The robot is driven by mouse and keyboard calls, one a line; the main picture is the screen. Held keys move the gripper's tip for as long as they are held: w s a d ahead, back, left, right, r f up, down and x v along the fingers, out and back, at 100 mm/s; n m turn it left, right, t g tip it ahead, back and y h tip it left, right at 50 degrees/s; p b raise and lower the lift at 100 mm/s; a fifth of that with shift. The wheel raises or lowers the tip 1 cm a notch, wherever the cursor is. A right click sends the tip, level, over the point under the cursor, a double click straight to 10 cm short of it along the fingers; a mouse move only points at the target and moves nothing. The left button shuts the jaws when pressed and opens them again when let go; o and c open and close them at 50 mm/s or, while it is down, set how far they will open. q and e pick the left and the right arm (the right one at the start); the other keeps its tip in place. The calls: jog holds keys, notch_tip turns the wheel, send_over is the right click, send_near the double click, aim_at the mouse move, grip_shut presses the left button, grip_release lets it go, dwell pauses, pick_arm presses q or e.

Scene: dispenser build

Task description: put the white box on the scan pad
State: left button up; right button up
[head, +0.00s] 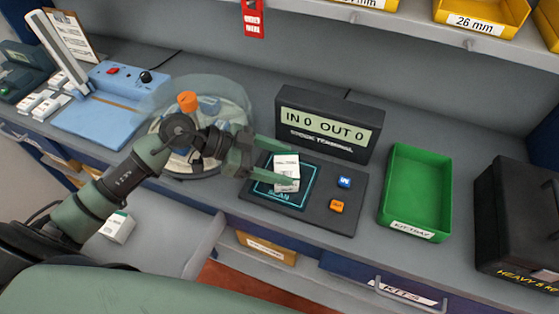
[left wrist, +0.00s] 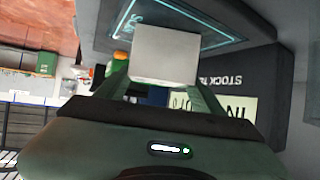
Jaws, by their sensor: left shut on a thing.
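A small white box (head: 287,166) with a printed label is held between the green fingers of my left gripper (head: 284,165), over the scan pad (head: 299,204). The scan pad is a dark square with a glowing cyan outline on the stock terminal's base. In the left wrist view the white box (left wrist: 165,55) sits between the fingers of my left gripper (left wrist: 164,82), with the pad's cyan outline (left wrist: 215,38) behind it. I cannot tell whether the box touches the pad. The box covers part of the pad. My right gripper is not in view.
The stock terminal display (head: 328,125) reads IN 0 OUT 0. Blue (head: 344,182) and orange (head: 337,207) buttons lie right of the pad. A green kit tray (head: 418,190) and black case (head: 520,220) stand further right. A clear-domed round dispenser (head: 215,95) is behind my left arm.

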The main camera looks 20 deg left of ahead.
pick_arm(q)
jog(key=o, duration=1.6)
jog(key=shift+f, duration=0.1)
jog(key=b+v, duration=0.2)
jog(key=v, duration=1)
